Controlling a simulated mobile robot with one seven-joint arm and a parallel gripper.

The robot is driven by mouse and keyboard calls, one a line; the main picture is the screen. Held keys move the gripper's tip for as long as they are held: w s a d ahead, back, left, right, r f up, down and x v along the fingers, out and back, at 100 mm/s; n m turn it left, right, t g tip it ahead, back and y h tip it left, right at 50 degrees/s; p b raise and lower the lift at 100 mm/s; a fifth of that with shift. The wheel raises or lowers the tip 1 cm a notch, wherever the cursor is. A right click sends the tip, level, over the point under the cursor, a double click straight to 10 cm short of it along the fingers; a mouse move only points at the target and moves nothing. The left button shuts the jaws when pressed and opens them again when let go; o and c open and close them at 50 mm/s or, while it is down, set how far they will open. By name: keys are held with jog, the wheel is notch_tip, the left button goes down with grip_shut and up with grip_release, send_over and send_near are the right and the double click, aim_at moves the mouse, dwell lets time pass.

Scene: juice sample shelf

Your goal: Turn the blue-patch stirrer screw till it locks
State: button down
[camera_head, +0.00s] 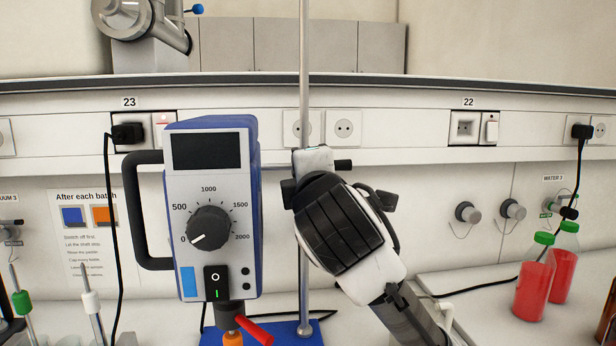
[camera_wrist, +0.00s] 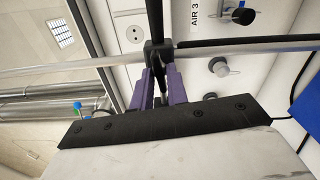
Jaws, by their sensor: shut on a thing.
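The stirrer (camera_head: 208,215) has a blue-and-white housing, a dial and a light blue patch (camera_head: 187,281) low on its face. It stands beside a vertical metal rod (camera_head: 304,60), which runs sideways in the wrist view (camera_wrist: 230,53). A black clamp (camera_wrist: 158,52) sits on this rod. My gripper (camera_wrist: 159,75) is at the clamp, its purple fingers shut on a dark part between them, which I take for the screw. The screw is mostly hidden by the fingers. In the head view my wrist covers the fingers; a black stub (camera_head: 343,165) shows right of the rod.
A black handle (camera_head: 142,212) juts from the stirrer's left side. A red lever (camera_head: 254,330) is below it, above a blue base (camera_head: 290,334). Red bottles (camera_head: 531,287) with green caps stand at right. Sockets and taps line the wall behind.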

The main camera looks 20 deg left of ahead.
dwell(0.5)
jog(key=c, duration=1.4)
grip_release()
jog(key=b+v, duration=0.2)
jog(key=v, duration=1.2)
jog(key=shift+b, duration=0.3)
